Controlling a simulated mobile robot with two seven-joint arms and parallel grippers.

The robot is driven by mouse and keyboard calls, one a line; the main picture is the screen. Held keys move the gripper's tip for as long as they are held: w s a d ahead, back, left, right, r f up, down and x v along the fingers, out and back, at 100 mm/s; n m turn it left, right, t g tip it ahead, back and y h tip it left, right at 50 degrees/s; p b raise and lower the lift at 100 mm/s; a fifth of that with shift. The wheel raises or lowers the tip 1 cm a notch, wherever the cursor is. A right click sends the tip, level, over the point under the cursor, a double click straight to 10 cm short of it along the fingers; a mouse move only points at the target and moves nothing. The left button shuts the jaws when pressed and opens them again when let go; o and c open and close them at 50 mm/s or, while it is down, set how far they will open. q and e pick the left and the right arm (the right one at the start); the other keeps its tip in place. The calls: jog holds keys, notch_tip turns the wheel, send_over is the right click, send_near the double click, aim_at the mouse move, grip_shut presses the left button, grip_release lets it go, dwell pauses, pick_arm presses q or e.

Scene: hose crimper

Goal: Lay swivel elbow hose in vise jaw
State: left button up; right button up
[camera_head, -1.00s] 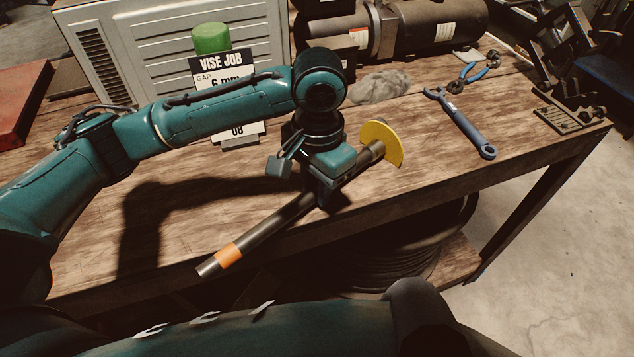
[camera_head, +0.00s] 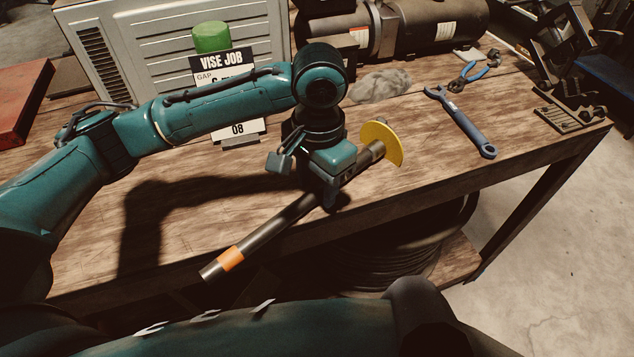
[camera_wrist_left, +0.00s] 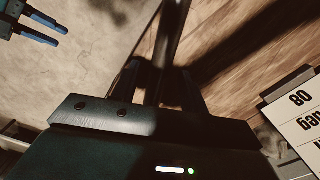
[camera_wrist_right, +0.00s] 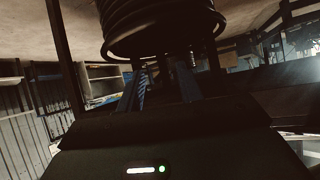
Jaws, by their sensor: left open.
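A straight dark rod (camera_head: 275,228) with an orange band near its lower left end and a yellow disc (camera_head: 380,143) near its upper right end lies slanted at the bench's front edge. Its lower left end projects past the edge. My left gripper (camera_head: 333,197) is open over the rod, pointing down; in the left wrist view the rod (camera_wrist_left: 168,45) passes between its fingers. I cannot tell whether they touch it. My right gripper (camera_wrist_right: 162,88) is open and empty; its blue fingers also show in the left wrist view (camera_wrist_left: 38,32). I cannot clearly identify the swivel elbow hose or vise jaw.
A VISE JOB card (camera_head: 222,62) stands behind my left arm, before a grey cabinet (camera_head: 165,50). A grey rag (camera_head: 380,86), a blue wrench (camera_head: 462,122) and pliers (camera_head: 472,72) lie on the bench. Coiled black hose (camera_head: 385,262) lies below.

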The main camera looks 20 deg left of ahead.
aim_at(318, 188)
pick_arm(q)
notch_tip(318, 188, up, 12)
jog(key=p, duration=0.1)
jog(key=shift+f, duration=0.15)
pick_arm(e)
jog(key=shift+s+d+f, duration=0.15)
jog(key=shift+s+d, duration=0.1)
jog(key=shift+s, duration=0.05)
pick_arm(q)
jog(key=shift+d, duration=0.1)
pick_arm(e)
jog(key=shift+w+r, duration=0.15)
jog(key=shift+r, duration=0.05)
